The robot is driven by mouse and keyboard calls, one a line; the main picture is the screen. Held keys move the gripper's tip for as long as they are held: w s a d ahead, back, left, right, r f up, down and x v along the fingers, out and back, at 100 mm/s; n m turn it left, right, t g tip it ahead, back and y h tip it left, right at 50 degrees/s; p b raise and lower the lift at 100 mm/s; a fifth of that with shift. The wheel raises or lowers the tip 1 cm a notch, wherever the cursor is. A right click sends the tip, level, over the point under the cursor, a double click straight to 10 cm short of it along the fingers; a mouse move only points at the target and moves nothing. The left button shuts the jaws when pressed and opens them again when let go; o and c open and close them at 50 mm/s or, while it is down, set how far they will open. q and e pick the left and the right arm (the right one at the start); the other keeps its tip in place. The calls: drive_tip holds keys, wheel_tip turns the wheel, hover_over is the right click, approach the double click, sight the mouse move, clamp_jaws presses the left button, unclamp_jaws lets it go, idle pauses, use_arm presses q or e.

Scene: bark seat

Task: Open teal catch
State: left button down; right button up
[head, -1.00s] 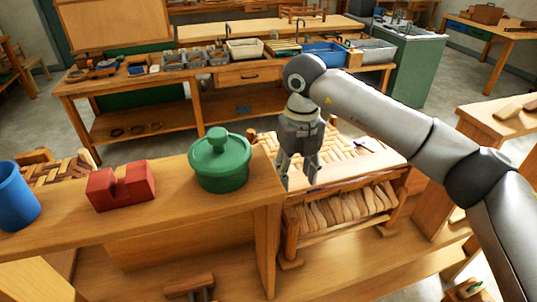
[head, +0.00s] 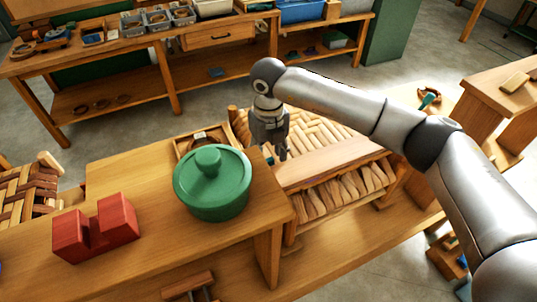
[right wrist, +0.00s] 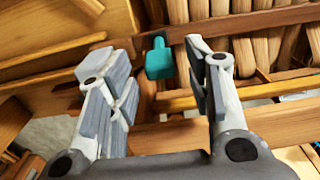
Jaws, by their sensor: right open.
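The teal catch (right wrist: 159,58) is a small block on the wooden bark seat frame in the right wrist view. In the head view only a small teal bit (head: 268,159) shows beside my right gripper (head: 275,155), which covers most of that spot. My right gripper is open, fingers pointing down at the seat's near left corner. In the right wrist view the catch appears between the two fingertips, with gaps on both sides; I cannot tell how far beyond the tips it lies. The bark seat (head: 325,135) has a woven top. My left gripper is not in view.
A green lidded pot (head: 212,187) stands close left of my right gripper on the wooden bench (head: 150,260). A red notched block (head: 97,228) is farther left. A small wooden tray (head: 185,147) lies behind the pot. Another teal-handled item (head: 430,98) lies at right.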

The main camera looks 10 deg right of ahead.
drive_tip(key=shift+f, duration=1.05)
drive_tip(key=c, duration=1)
drive_tip(key=shift+s+d+f+t+b, duration=0.1)
drive_tip(key=shift+s+f+t+b, duration=0.1)
drive_tip(key=shift+t+b, duration=0.25)
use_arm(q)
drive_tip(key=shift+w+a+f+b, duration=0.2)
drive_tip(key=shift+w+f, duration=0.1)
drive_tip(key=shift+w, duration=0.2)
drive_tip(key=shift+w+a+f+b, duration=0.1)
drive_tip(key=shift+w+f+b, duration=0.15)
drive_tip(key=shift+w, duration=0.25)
use_arm(e)
drive_tip(key=shift+s+r+t, duration=0.15)
drive_tip(key=shift+t, duration=0.1)
drive_tip(key=o, duration=1)
